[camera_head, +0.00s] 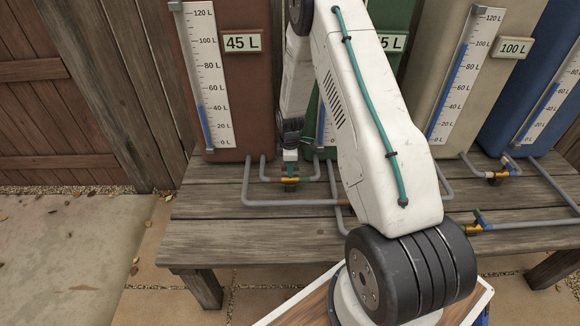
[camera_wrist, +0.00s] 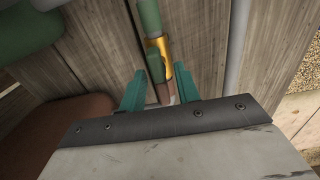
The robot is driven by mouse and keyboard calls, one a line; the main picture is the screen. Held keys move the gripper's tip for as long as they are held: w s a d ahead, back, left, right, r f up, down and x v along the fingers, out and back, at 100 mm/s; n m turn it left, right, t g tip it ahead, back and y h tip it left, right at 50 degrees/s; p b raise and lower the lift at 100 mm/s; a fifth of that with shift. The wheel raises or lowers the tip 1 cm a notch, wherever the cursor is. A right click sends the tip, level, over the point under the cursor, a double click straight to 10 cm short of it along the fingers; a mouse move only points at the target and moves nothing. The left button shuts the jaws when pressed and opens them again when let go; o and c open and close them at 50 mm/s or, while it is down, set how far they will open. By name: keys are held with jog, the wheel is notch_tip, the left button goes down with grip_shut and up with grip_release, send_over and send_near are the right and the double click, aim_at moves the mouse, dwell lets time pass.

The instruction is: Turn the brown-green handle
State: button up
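The brass valve (camera_head: 291,180) sits on the grey pipe between the brown tank (camera_head: 236,85) and the green tank (camera_head: 395,18), just below my gripper (camera_head: 290,165). In the wrist view the valve's brass body (camera_wrist: 163,58) shows beyond my fingers, with a green and brown handle (camera_wrist: 156,68) lying along it. The handle's brown end lies between my two green fingertips (camera_wrist: 160,88). The fingers stand apart, with a gap on the left; I cannot tell whether the right one touches the handle. My arm hides much of the green tank and its gauge.
A beige tank (camera_head: 455,30) and a blue tank (camera_head: 535,70) stand to the right on the wooden bench (camera_head: 250,235). Other brass valves (camera_head: 497,176) sit on pipes at the right. The brown tank's gauge (camera_head: 205,85) shows a low blue column.

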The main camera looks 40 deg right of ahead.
grip_shut()
jog(key=shift+m, duration=0.5)
jog(key=m, duration=0.2)
jog(key=shift+m, duration=0.4)
jog(key=m, duration=0.3)
jog(key=shift+m, duration=0.4)
jog(key=m, duration=0.5)
jog(key=shift+m, duration=2.5)
